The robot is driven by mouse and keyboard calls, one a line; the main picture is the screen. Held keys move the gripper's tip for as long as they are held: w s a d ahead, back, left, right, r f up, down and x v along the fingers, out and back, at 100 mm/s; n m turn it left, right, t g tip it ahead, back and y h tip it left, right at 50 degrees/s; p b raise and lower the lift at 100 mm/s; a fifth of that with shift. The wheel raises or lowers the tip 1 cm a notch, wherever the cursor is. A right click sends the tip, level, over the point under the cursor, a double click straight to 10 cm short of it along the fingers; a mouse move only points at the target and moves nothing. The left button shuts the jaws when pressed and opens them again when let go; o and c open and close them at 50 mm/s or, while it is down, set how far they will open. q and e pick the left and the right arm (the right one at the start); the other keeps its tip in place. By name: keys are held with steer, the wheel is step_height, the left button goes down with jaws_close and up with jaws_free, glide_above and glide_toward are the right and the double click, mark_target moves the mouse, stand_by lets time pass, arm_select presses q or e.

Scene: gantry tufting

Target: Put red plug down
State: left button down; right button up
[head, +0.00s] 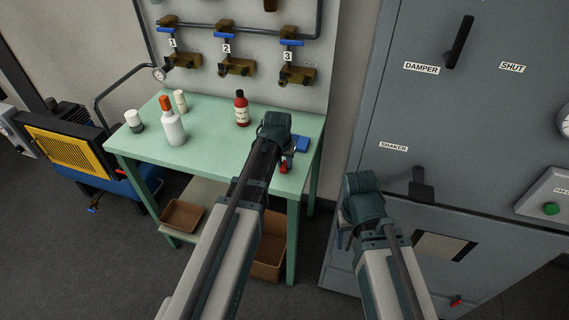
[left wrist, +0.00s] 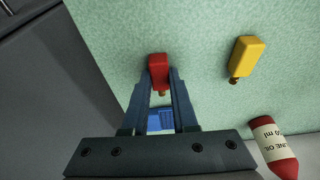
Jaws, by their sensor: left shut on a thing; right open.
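The red plug (left wrist: 158,70) is between the fingertips of my left gripper (left wrist: 160,88) in the left wrist view, over the green table (left wrist: 110,30). In the head view the red plug (head: 283,168) shows just below my left gripper (head: 290,160), near the table's right front edge. I cannot tell whether the plug touches the tabletop. My right gripper (head: 345,238) is open in front of the grey cabinet, and its fingers are mostly hidden behind its wrist.
A blue block (head: 301,143) lies close behind my left gripper. A white spray bottle (head: 173,127) and small containers are at the table's left. The table's middle front is clear.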

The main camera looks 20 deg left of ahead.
arm_select(q)
steer(key=c, duration=0.7)
jaws_free()
steer(key=shift+r, duration=0.1)
steer(key=p+v, duration=1.2)
steer(key=s+d+m+g, duration=0.1)
steer(key=s+d+g, duration=0.1)
steer(key=s+d, duration=0.4)
steer(key=s+d+m+g+y, duration=0.1)
steer(key=s+d+m, duration=0.1)
steer(key=s+d, duration=0.5)
steer(key=s, duration=0.6)
steer(key=shift+f+g+y, duration=0.3)
steer(key=shift+f+g, duration=0.05)
steer(key=shift+g, duration=0.05)
steer(key=shift+w, duration=0.1)
